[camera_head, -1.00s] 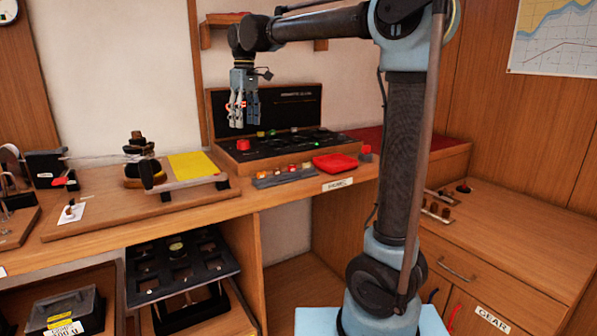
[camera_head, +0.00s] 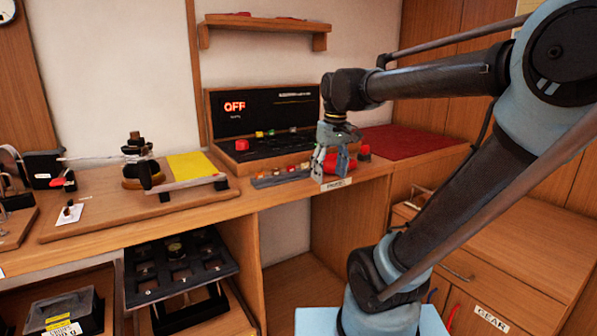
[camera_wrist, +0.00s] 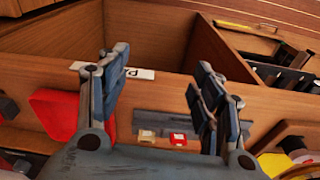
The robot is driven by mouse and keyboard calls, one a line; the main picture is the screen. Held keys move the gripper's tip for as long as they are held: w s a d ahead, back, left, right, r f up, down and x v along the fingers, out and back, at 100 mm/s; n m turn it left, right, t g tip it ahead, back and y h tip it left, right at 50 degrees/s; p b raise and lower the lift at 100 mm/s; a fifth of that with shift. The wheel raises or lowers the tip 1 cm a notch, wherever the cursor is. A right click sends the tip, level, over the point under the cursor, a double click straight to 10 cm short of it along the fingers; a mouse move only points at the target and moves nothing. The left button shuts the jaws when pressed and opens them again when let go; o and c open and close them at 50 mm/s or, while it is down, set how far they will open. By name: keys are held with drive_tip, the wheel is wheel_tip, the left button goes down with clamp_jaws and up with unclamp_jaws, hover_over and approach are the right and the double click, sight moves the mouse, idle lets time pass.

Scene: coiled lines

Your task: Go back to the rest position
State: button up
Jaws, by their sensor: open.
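My gripper (camera_head: 330,166) hangs over the front edge of the wooden counter (camera_head: 270,197), in front of a red pad. Its fingers are apart with nothing between them. In the wrist view my gripper (camera_wrist: 155,105) shows its two fingers spread wide, with the counter's front edge and a white label (camera_wrist: 138,73) beyond them. My arm reaches from the right side of the picture to the gripper.
A black panel box (camera_head: 265,118) with a lit OFF sign stands behind. The red pad (camera_wrist: 60,112) and a grey strip with small blocks (camera_head: 281,176) lie on the counter. A winch board (camera_head: 60,232) is at left. A wall shelf (camera_head: 265,31) hangs above.

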drive_tip(key=s+d+f+m, duration=0.1)
drive_tip(key=s+d+f, duration=0.2)
drive_tip(key=f, duration=0.3)
drive_tip(key=s+d+f+m, duration=0.2)
drive_tip(key=s+d+f, duration=0.1)
drive_tip(key=s+f, duration=0.2)
drive_tip(key=s+d+f+m+t, duration=0.1)
drive_tip(key=s+d+f+m, duration=0.1)
drive_tip(key=f, duration=0.4)
drive_tip(key=s+d, duration=0.1)
drive_tip(key=s, duration=0.1)
drive_tip(key=shift+s+d+f+h, duration=0.3)
drive_tip(key=shift+s+d+f, duration=0.05)
drive_tip(key=shift+d, duration=0.05)
